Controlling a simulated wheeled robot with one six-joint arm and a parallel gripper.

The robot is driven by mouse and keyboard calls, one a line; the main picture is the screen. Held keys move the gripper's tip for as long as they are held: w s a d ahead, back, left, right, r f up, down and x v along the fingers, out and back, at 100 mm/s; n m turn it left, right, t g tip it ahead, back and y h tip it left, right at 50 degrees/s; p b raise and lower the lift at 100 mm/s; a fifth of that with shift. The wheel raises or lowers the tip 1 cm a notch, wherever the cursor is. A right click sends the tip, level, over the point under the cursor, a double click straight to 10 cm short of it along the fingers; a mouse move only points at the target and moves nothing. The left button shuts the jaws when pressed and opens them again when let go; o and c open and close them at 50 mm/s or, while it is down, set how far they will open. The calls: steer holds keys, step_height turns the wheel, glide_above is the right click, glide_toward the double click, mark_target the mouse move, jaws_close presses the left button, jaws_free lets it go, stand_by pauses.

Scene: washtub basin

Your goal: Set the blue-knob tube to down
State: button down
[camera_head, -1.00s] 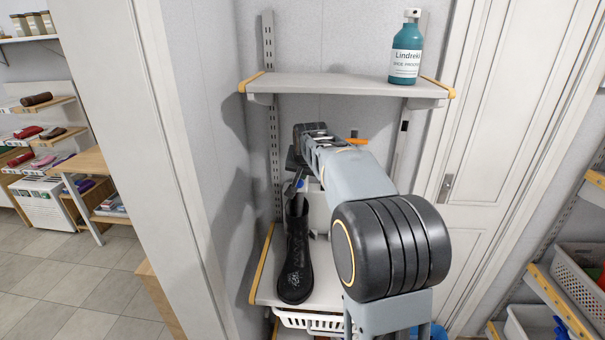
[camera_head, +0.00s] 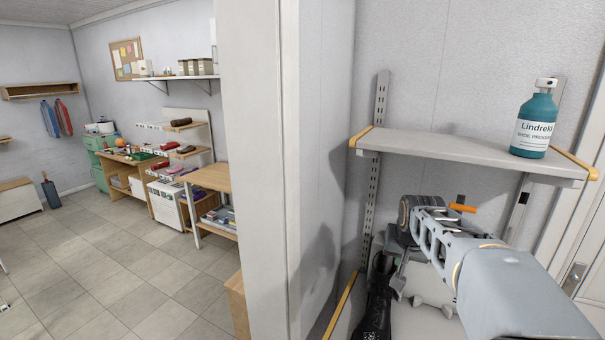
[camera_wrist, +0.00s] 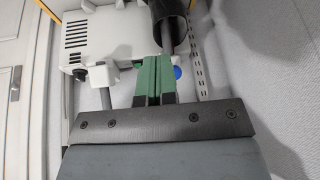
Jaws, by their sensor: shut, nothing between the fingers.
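In the wrist view, my gripper (camera_wrist: 153,88) has its green fingers pressed together with nothing between them. The blue knob (camera_wrist: 178,72) shows just right of the fingers, partly hidden by them; I cannot tell whether they touch. A grey tube (camera_wrist: 167,38) near it runs into the opening of a black boot (camera_wrist: 170,14). The white unit (camera_wrist: 110,40) carrying the tubes is behind the fingers. In the head view, the boot (camera_head: 375,308) stands below my arm's end, and the white unit (camera_head: 425,310) is largely hidden by my arm. The blue knob cannot be made out there.
A shelf (camera_head: 450,147) with a teal bottle (camera_head: 536,120) is above my arm. A slotted wall rail (camera_head: 380,130) and a wall edge (camera_head: 262,150) are to the left. A second grey tube (camera_wrist: 105,95) is left of my fingers. Open tiled floor (camera_head: 120,260) lies at far left.

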steer(key=s+a+f+n, duration=0.2)
steer(key=s+a, duration=0.2)
steer(key=s, duration=0.5)
steer(key=s+a+f+n+y, duration=0.1)
steer(key=s+a+f+n, duration=0.1)
steer(key=s, duration=0.8)
steer(key=shift+a+f, duration=0.55)
steer(key=shift+a, duration=0.8)
steer(key=shift+s, duration=0.1)
